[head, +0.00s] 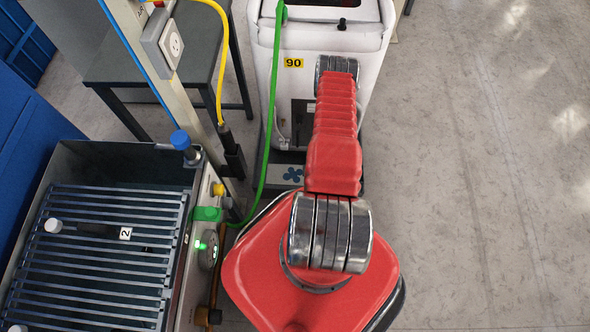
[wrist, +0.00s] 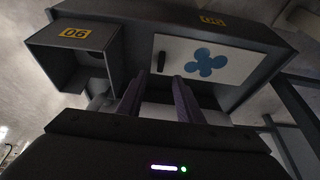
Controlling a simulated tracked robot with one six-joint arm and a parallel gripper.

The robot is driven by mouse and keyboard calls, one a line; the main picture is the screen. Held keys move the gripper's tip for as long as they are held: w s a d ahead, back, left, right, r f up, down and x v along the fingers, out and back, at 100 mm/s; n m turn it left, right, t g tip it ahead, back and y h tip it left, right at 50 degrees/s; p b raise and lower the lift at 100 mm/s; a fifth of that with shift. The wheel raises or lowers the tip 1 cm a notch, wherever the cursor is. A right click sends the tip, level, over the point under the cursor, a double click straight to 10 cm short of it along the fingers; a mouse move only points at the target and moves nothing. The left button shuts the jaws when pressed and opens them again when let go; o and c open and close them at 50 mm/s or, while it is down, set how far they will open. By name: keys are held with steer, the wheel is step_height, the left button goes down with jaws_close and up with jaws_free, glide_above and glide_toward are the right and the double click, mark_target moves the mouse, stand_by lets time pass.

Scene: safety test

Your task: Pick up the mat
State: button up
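I cannot make out a mat in either view. My gripper (wrist: 159,76) shows in the wrist view as two purple-grey fingers with a gap between them, open, with nothing seen in the gap. The fingers point toward a dark grey cabinet (wrist: 130,28). Its white panel (wrist: 225,62) has a dark handle and a blue fan-shaped mark, and lies just beyond the fingertips. I cannot tell whether they touch anything. In the head view my red arm reaches away from me and hides the gripper.
In the wrist view an open box (wrist: 72,52) labelled 06 is at left. In the head view a white machine (head: 335,45) labelled 90 stands ahead, a green cable (head: 268,120) runs down beside it, and a slatted tank (head: 125,160) is at left. The right floor is clear.

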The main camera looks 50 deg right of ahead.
steer(key=shift+x, duration=1.9)
steer(key=shift+x, duration=2.6)
steer(key=shift+w+a, duration=0.1)
steer(key=shift+c, duration=0.4)
jaws_close()
